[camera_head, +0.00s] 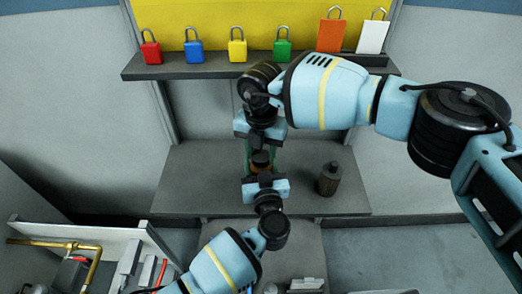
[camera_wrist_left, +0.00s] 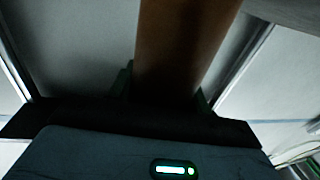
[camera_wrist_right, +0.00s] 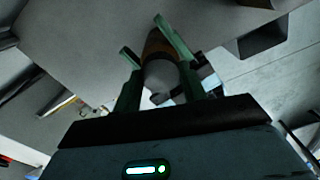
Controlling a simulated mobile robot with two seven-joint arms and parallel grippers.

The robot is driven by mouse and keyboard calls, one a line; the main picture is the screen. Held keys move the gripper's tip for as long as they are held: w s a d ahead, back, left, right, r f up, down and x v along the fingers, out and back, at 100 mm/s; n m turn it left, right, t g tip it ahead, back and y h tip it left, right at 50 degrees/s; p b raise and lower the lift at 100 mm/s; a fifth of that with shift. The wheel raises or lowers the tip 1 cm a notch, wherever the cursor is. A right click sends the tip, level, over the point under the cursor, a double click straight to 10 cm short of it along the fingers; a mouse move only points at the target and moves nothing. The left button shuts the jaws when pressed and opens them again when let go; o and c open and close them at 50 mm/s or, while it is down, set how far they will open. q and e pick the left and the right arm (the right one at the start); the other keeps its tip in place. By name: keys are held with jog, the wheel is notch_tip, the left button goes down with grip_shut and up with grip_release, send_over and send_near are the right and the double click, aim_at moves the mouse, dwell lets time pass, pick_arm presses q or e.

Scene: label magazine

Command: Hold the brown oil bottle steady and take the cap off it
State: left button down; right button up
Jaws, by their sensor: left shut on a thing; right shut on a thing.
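The brown oil bottle (camera_head: 261,167) is between my two grippers above the grey shelf, mostly hidden in the head view. My left gripper (camera_head: 262,179) is shut on its brown body, which fills the middle of the left wrist view (camera_wrist_left: 185,45). My right gripper (camera_head: 260,148) comes from the far side and is shut on the cap. In the right wrist view the grey cap (camera_wrist_right: 162,76) sits between the green fingers (camera_wrist_right: 145,38), with brown (camera_wrist_right: 157,43) beyond it. I cannot tell whether cap and bottle are joined or apart.
Several coloured padlocks (camera_head: 237,46) and tags line the upper shelf (camera_head: 180,69). A bin with a brass pipe (camera_head: 60,244) is at lower left.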

jog(key=n, duration=1.2)
jog(key=shift+n, duration=0.4)
jog(key=n, duration=1.7)
jog(key=shift+r, duration=0.1)
jog(key=n, duration=0.6)
jog(key=shift+n, duration=0.3)
jog(key=n, duration=0.6)
jog(key=shift+n, duration=0.3)
jog(key=n, duration=0.5)
